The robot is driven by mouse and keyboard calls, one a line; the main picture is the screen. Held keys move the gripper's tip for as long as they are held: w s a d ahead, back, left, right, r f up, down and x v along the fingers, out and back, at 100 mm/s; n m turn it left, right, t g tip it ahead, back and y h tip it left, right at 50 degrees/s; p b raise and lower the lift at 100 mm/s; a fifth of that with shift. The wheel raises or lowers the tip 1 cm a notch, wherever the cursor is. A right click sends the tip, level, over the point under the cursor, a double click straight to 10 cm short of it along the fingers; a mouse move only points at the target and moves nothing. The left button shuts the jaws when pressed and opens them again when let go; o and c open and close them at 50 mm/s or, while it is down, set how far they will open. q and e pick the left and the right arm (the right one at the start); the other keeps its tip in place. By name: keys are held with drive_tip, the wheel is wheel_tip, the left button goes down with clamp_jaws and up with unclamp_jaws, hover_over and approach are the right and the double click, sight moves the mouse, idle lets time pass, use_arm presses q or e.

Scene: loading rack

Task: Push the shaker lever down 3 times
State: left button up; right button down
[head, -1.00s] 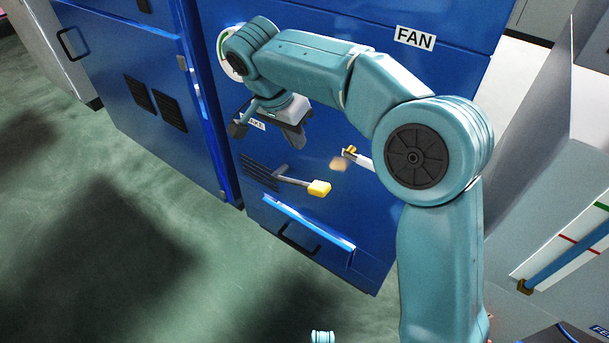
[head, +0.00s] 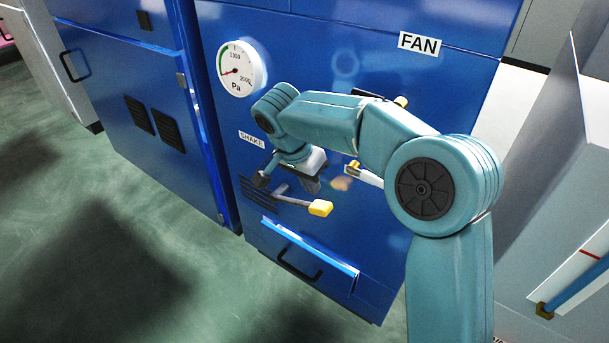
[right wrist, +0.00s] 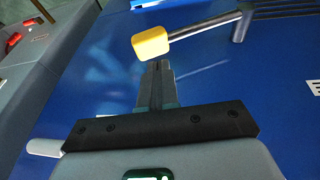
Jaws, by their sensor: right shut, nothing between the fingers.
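The shaker lever is a grey rod with a yellow grip (head: 320,208) at its end, on the blue cabinet front below the SHAKE label (head: 252,140). The rod slopes slightly down to the right in the head view. My right gripper (head: 311,186) is shut and empty, just above the lever in that view. In the right wrist view the shut fingertips (right wrist: 159,66) point at the yellow grip (right wrist: 151,43), with what looks like a small gap; contact cannot be told. My left gripper is not in view.
A round pressure gauge (head: 238,68) and the FAN label (head: 419,44) are on the same blue cabinet. A small brass-tipped valve or handle (head: 354,167) is right of my gripper. A blue ledge (head: 310,246) and black handle (head: 299,264) lie below the lever.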

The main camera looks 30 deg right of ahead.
sight(318, 204)
drive_tip(key=shift+s+d+f+b, duration=0.1)
drive_tip(key=shift+s+f+b, duration=0.25)
drive_tip(key=shift+f, duration=0.45)
drive_tip(key=shift+s+d+f+b, duration=0.1)
drive_tip(key=shift+s+f+b, duration=0.15)
drive_tip(key=shift+f, duration=0.55)
drive_tip(key=shift+w+f, duration=0.1)
